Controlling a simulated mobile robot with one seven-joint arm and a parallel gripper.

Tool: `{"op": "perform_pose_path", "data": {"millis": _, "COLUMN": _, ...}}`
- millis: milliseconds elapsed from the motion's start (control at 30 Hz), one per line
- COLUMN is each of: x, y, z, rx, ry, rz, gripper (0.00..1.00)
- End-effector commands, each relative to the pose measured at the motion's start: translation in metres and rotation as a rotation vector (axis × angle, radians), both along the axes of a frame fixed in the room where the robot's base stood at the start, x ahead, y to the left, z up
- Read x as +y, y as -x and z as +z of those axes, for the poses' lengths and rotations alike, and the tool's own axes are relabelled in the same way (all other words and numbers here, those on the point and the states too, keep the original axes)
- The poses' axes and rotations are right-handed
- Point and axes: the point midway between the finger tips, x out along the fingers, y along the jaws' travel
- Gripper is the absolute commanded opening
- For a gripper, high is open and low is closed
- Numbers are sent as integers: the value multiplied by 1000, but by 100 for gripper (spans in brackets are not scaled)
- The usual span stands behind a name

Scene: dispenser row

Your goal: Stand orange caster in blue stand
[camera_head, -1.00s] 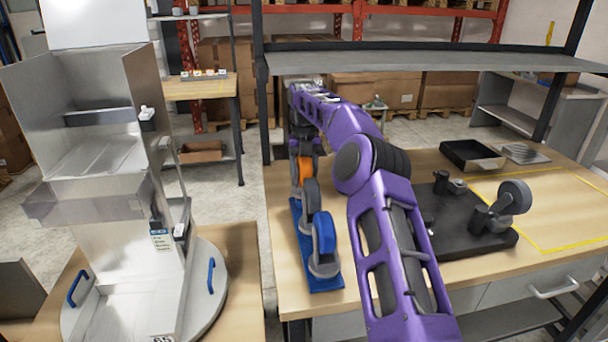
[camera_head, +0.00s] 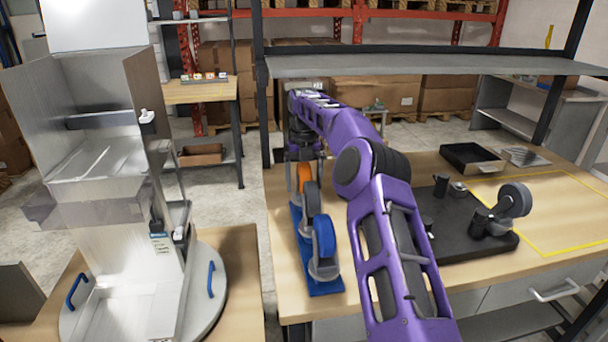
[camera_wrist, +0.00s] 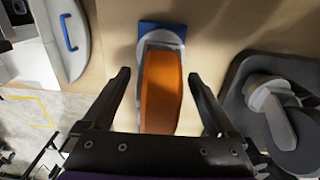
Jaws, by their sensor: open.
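The blue stand (camera_head: 296,222) is a long strip on the wooden table, left of my arm. The orange caster (camera_head: 303,175) is upright at its far end, in line with a grey-wheeled caster (camera_head: 312,199) and a blue-wheeled caster (camera_head: 323,238). In the wrist view the orange wheel (camera_wrist: 160,92) lies between my fingers, its grey fork (camera_wrist: 161,42) over the blue stand (camera_wrist: 178,29). My gripper (camera_wrist: 163,80) is open, with a gap on both sides of the wheel. How deep the caster sits in the stand is hidden.
Right of my arm, a black board (camera_head: 452,238) holds a grey-wheeled caster (camera_head: 514,200). A black tray (camera_head: 472,158) lies behind it. A shelf (camera_head: 420,62) spans above the table's back. A metal machine (camera_head: 125,200) stands to the left. The yellow-outlined area (camera_head: 565,205) is mostly bare.

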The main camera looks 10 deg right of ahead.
Motion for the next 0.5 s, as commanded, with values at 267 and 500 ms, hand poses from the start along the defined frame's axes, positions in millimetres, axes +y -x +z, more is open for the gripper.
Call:
{"op": "perform_pose_path", "data": {"millis": 267, "x": 1, "y": -2, "z": 48, "rx": -5, "ry": -2, "rz": -1, "gripper": 92}}
{"op": "perform_pose_path", "data": {"millis": 500, "x": 6, "y": -3, "z": 61, "rx": -9, "ry": 0, "rz": 16, "gripper": 92}}
